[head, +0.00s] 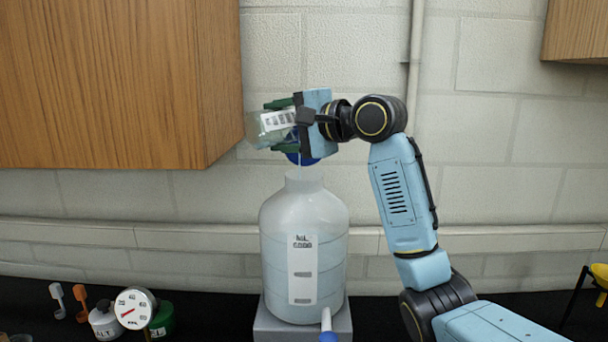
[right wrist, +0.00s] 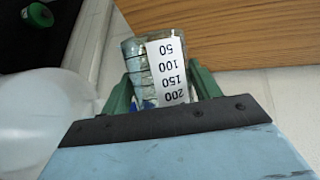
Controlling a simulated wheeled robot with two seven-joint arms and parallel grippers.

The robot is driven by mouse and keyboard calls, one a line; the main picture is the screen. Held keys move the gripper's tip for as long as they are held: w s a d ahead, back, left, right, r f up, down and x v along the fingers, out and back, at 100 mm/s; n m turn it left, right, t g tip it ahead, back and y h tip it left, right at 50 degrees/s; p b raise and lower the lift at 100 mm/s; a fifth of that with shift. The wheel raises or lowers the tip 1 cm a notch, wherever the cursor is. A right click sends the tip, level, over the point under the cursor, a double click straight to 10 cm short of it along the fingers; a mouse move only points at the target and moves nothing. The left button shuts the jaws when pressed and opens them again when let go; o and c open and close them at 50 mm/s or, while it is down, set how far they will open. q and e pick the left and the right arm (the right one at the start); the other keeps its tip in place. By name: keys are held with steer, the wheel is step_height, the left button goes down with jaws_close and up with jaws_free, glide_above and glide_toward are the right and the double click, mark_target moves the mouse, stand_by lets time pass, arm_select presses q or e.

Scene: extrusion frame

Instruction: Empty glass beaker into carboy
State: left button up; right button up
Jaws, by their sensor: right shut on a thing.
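The glass beaker (head: 268,132) is held above the carboy, tipped well over on its side. Its white scale label shows in the right wrist view (right wrist: 165,72), with 50 at the far end and 200 nearest my gripper. My right gripper (head: 279,124) is shut on the beaker, with green fingers on either side. Something blue shows below the gripper, with a thin pale streak beneath it toward the carboy's neck; I cannot tell for sure that it is liquid. The carboy (head: 330,225) is whitish, translucent and upright, its neck below the gripper. My left gripper is out of view.
The carboy stands on a grey block (head: 268,328), with a blue-ended spigot (head: 327,325) in front. A gauge (head: 133,309), a white bottle (head: 104,323) and a green container (head: 163,320) stand lower left. A wooden cabinet (head: 110,80) hangs close left of the beaker.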

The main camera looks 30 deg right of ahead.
mark_target(282, 110)
steer(key=shift+d+r, duration=0.15)
steer(key=shift+r, duration=1.65)
steer(key=shift+r+m, duration=0.3)
steer(key=shift+m, duration=0.1)
steer(key=shift+n, duration=0.5)
step_height(282, 110, down, 5)
steer(key=shift+r, duration=0.1)
steer(key=shift+f, duration=0.25)
steer(key=f, duration=0.3)
steer(key=shift+a+f+n+h, duration=0.15)
steer(key=shift+a+n+h, duration=0.15)
steer(key=a+f+n+g+h, duration=0.1)
steer(key=a+f+n+h, duration=0.5)
steer(key=n, duration=0.5)
steer(key=shift+s+a+f+h, duration=0.2)
steer(key=shift+a+f+h, duration=0.1)
steer(key=shift+h, duration=0.5)
